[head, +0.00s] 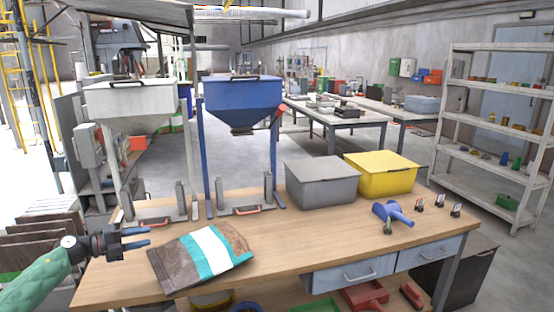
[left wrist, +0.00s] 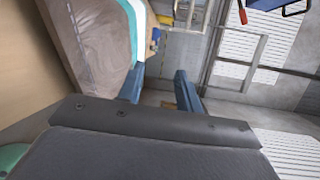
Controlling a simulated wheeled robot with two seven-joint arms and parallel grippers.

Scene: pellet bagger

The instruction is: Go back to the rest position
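My left gripper (head: 136,237) is at the left end of the wooden workbench (head: 290,228), just left of a filled bag. Its two blue fingers are apart with nothing between them, as the left wrist view (left wrist: 158,88) also shows. The bag (head: 203,257) is brown with a white and teal band and lies flat on the bench's front left part. In the left wrist view the bag (left wrist: 85,40) lies beside the fingers, at upper left. I cannot tell whether a finger touches it. My right gripper is not in view.
A white hopper (head: 130,100) and a blue hopper (head: 243,97) stand behind the bench. A grey bin (head: 321,183) and a yellow bin (head: 381,176) sit at its back. A blue scoop (head: 393,212) lies at the right. The bench middle is clear.

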